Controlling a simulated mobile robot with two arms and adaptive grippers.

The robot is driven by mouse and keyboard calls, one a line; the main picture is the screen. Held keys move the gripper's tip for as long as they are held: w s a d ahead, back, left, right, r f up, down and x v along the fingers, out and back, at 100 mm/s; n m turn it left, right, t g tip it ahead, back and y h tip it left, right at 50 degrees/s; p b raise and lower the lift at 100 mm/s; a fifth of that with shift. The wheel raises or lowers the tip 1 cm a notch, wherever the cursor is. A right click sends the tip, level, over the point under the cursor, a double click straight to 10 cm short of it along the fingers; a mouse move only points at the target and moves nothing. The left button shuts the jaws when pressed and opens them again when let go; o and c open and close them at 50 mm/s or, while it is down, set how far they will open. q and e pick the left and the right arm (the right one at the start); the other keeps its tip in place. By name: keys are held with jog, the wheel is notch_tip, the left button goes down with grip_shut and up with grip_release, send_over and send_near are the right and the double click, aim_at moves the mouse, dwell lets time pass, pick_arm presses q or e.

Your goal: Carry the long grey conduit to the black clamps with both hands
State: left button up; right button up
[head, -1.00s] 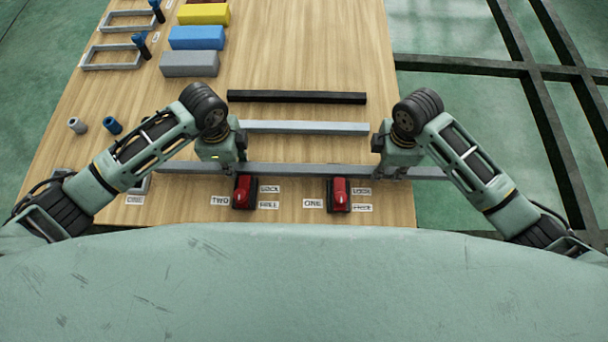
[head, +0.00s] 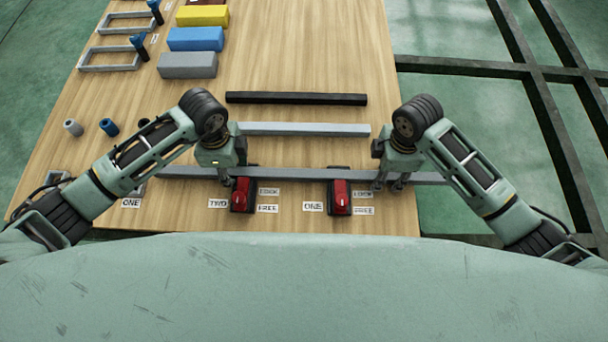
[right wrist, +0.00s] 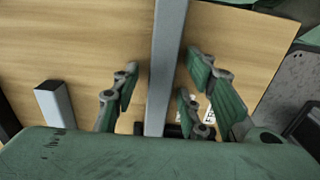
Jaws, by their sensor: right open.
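The long grey conduit (head: 300,174) runs left to right near the front of the wooden table. It crosses the rear ends of two black clamps with red levers, the left clamp (head: 243,195) and the right clamp (head: 340,196). I cannot tell whether it rests in them. My left gripper (head: 226,178) is over the conduit, just left of the left clamp. Its fingers are too small and hidden to read. My right gripper (head: 391,184) is over the conduit, right of the right clamp. In the right wrist view the conduit (right wrist: 167,60) passes between its spread fingers (right wrist: 168,92).
A shorter light grey bar (head: 305,130) and a black bar (head: 296,98) lie behind the conduit. Coloured blocks (head: 196,39), grey frames (head: 110,58) and small cylinders (head: 108,127) are at the left. Labels (head: 313,207) lie by the clamps. The table's back right is clear.

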pick_arm(q)
jog(key=r, duration=0.7)
jog(key=shift+w+r, duration=0.25)
jog(key=shift+r, duration=0.05)
pick_arm(e)
jog(key=shift+r, duration=0.15)
notch_tip(320, 180, up, 12)
jog(key=shift+s, duration=0.1)
